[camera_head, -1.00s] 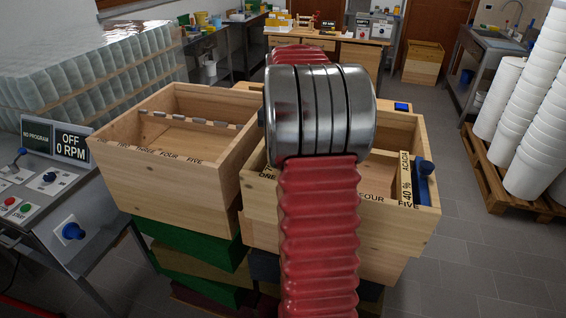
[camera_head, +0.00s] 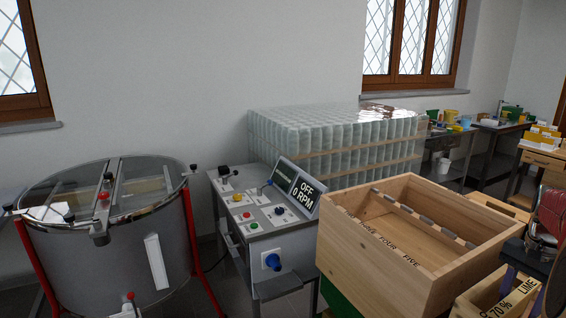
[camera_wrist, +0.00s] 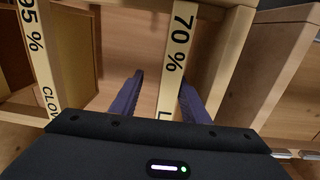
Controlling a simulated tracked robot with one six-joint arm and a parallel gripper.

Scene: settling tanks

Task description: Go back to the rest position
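My gripper (camera_wrist: 161,78) has two dark purple fingers, spread apart, in the wrist view. They lie on either side of a pale wooden bar (camera_wrist: 178,45) marked "70 %", with a clear gap on the left; whether the right finger touches it I cannot tell. The bar, marked "LIME 70 %", also shows at the lower right of the head view (camera_head: 515,297). There my arm is cut off by the right edge and the fingertips are not clear.
An open wooden box (camera_head: 378,250) with numbered slots stands left of my arm. A control panel reading "OFF 0 RPM" (camera_head: 268,225) and a steel drum with a clear lid (camera_head: 115,240) are farther left. Stacked glass jars (camera_head: 335,140) stand behind. Another bar marked "95 %" (camera_wrist: 35,50) is near my gripper.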

